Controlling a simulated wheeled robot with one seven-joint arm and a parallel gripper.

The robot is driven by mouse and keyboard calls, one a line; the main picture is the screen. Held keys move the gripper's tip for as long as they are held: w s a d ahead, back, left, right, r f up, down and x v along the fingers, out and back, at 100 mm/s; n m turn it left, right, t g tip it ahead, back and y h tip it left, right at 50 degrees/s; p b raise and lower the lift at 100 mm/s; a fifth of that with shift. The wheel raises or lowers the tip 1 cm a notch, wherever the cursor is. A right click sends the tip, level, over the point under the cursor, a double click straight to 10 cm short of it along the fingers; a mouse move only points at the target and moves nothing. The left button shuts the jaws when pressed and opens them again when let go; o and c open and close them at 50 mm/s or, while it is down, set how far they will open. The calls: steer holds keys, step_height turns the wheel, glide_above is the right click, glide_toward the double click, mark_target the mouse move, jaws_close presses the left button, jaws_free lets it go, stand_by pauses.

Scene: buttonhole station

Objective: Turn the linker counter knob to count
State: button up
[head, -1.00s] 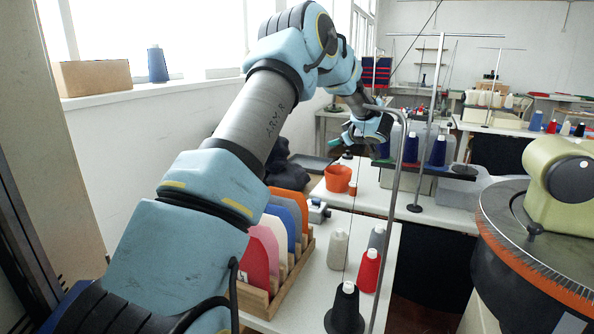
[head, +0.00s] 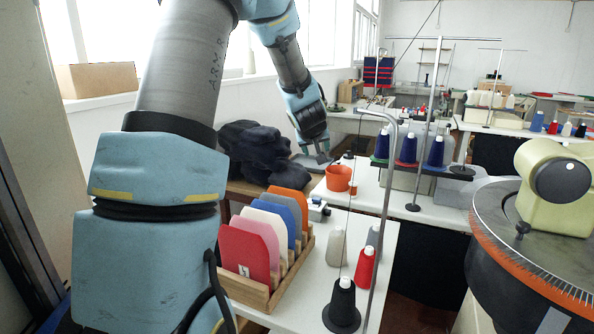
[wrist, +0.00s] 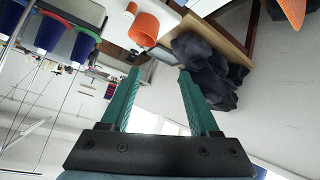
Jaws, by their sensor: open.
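The linker (head: 545,225) stands at the right in the head view, with a dark round dial ringed by orange points and a pale green housing. A dark round disc (head: 562,181) with a white dot sits on that housing. A small white and blue device (head: 318,209) stands on the table behind the panel rack. I cannot tell which of these carries the counter knob; no count marking is readable. My gripper (head: 322,157) hangs beyond the rack, left of the orange cup, far from the linker. In the wrist view its green fingers (wrist: 160,72) are apart and empty.
An orange cup (head: 338,178) and dark cloth (head: 252,152) lie near my gripper. A wooden rack (head: 262,294) of coloured panels, yarn cones (head: 364,266) and a thin metal stand (head: 384,215) occupy the near table. Blue cones (head: 436,150) stand on a bar behind.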

steer(key=s+a+f+m+g, duration=0.1)
steer(key=s+a+f+g, duration=0.1)
steer(key=s+a, duration=0.4)
steer(key=s, duration=0.3)
steer(key=shift+s+a+f+g, duration=0.25)
steer(key=shift+s+f+g, duration=0.05)
steer(key=shift+g, duration=0.1)
